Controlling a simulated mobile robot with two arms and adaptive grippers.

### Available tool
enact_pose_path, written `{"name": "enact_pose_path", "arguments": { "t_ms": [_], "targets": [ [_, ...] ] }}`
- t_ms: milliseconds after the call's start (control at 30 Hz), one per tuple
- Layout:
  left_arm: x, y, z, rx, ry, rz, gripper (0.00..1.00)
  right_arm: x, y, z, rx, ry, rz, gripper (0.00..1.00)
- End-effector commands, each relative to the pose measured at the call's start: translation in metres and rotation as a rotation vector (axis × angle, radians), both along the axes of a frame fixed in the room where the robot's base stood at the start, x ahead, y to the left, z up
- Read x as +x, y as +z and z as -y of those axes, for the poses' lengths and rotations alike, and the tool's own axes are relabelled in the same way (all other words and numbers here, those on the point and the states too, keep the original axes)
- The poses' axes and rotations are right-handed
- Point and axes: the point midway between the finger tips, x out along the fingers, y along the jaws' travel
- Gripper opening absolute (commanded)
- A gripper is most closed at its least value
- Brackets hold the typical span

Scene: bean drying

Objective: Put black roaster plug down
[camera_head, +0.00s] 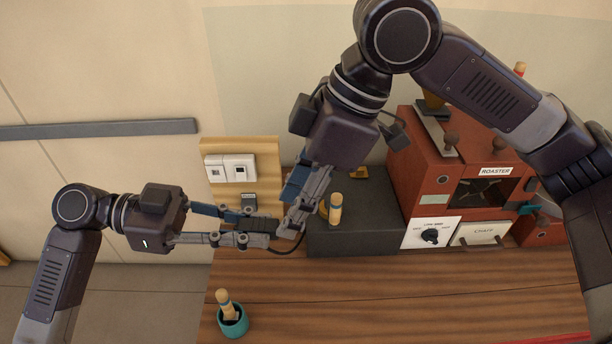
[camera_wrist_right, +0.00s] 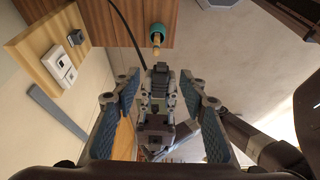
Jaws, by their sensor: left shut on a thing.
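My left gripper (camera_head: 262,230) comes in from the left and is shut on the black roaster plug (camera_head: 253,224). It holds the plug above the wooden table, in front of the socket board. A black cord curves near the plug. In the right wrist view the plug (camera_wrist_right: 160,76) shows beyond my right fingers, with the left gripper (camera_wrist_right: 157,102) around it. My right gripper (camera_head: 297,212) reaches down beside the left fingertips. Its fingers (camera_wrist_right: 158,108) stand wide apart with nothing clamped between them. The exact gap between right fingers and plug is unclear.
The wooden socket board (camera_head: 268,150) carries white sockets (camera_head: 230,168) and a grey fitting (camera_head: 249,200). A dark block (camera_head: 355,240) and the red roaster (camera_head: 425,165) stand right. A teal cup (camera_head: 233,322) with a wooden-handled tool stands front left. The table's front middle (camera_head: 370,300) is clear.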

Motion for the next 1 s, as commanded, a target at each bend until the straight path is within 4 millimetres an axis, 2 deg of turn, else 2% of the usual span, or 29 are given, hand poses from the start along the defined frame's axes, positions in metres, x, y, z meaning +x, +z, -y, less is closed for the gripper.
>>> {"name": "enact_pose_path", "arguments": {
  "t_ms": [100,300,633,900,933,1000],
  "targets": [
    [0.0,0.0,0.0,0.0,0.0,0.0,0.0,-0.001,-0.018,-0.007,-0.001,0.001,-0.003,0.39],
    [0.0,0.0,0.0,0.0,0.0,0.0,0.0,0.0,-0.033,-0.014,0.0,-0.001,-0.001,0.39],
    [0.0,0.0,0.0,0.0,0.0,0.0,0.0,0.001,-0.036,-0.015,0.002,-0.001,0.001,0.39],
    [0.0,0.0,0.0,0.0,-0.001,0.0,0.0,0.001,-0.036,-0.015,0.002,-0.001,0.001,0.1],
    [0.0,0.0,0.0,0.0,-0.001,0.0,0.0,0.001,-0.036,-0.015,0.002,-0.001,0.001,0.34],
    [0.0,0.0,0.0,0.0,-0.001,0.0,0.0,0.001,-0.036,-0.015,0.003,-0.002,0.002,0.39]
  ]
}}
